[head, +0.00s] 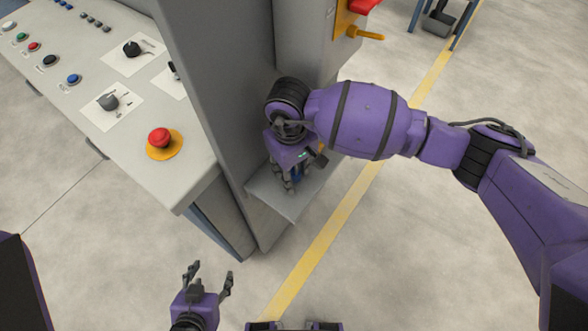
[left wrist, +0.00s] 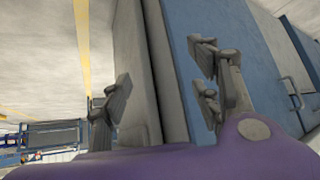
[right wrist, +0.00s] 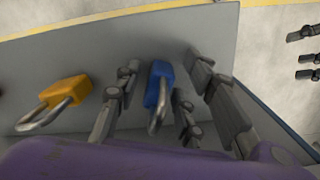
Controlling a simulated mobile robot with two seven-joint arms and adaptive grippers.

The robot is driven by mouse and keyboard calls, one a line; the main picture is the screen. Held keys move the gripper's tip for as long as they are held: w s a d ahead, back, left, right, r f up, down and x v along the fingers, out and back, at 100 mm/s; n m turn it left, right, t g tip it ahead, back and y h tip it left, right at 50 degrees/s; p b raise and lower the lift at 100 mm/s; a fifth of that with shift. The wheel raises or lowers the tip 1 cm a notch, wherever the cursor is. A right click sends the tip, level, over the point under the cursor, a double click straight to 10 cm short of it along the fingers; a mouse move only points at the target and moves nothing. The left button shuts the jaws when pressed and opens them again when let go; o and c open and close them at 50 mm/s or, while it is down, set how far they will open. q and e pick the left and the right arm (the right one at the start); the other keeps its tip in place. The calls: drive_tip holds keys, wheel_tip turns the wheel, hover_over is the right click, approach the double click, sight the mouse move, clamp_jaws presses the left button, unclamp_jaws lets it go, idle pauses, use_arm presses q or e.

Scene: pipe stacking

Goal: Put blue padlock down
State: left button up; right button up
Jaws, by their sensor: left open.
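The blue padlock (right wrist: 159,82) is at the grey shelf (right wrist: 60,60), its metal shackle towards my right wrist. Its blue body also shows in the head view (head: 297,177), partly hidden by my fingers. My right gripper (right wrist: 160,82) has its fingers on either side of the padlock, with visible gaps, so it looks open. I cannot tell whether the padlock rests fully on the shelf. My left gripper (head: 210,272) is open and empty, low in the head view, away from the padlock.
A yellow padlock (right wrist: 70,91) lies on the shelf to the left of the blue one. The grey cabinet column (head: 215,90) rises beside the shelf. A control panel (head: 85,75) with buttons and a red emergency stop (head: 160,137) stands left.

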drive_tip(key=shift+r, duration=0.2)
drive_tip(key=r+p, duration=0.1)
drive_tip(key=r, duration=0.3)
drive_tip(key=r+p, duration=0.1)
drive_tip(key=r, duration=0.2)
drive_tip(key=shift+w+a+p, duration=0.15)
drive_tip(key=shift+w+p, duration=0.1)
drive_tip(key=shift+p, duration=0.1)
drive_tip(key=shift+r, duration=0.65)
drive_tip(key=shift+s, duration=0.15)
use_arm(q)
drive_tip(key=shift+w+d+r, duration=0.1)
drive_tip(key=shift+d+r, duration=0.1)
drive_tip(key=shift+r, duration=0.4)
drive_tip(key=shift+d+r, duration=0.15)
drive_tip(key=shift+r, duration=0.45)
drive_tip(key=shift+w, duration=0.1)
drive_tip(key=shift+w+d+r, duration=0.25)
drive_tip(key=shift+w+d, duration=0.1)
drive_tip(key=shift+w, duration=0.25)
drive_tip(key=shift+s+a, duration=0.1)
drive_tip(key=shift+s, duration=0.05)
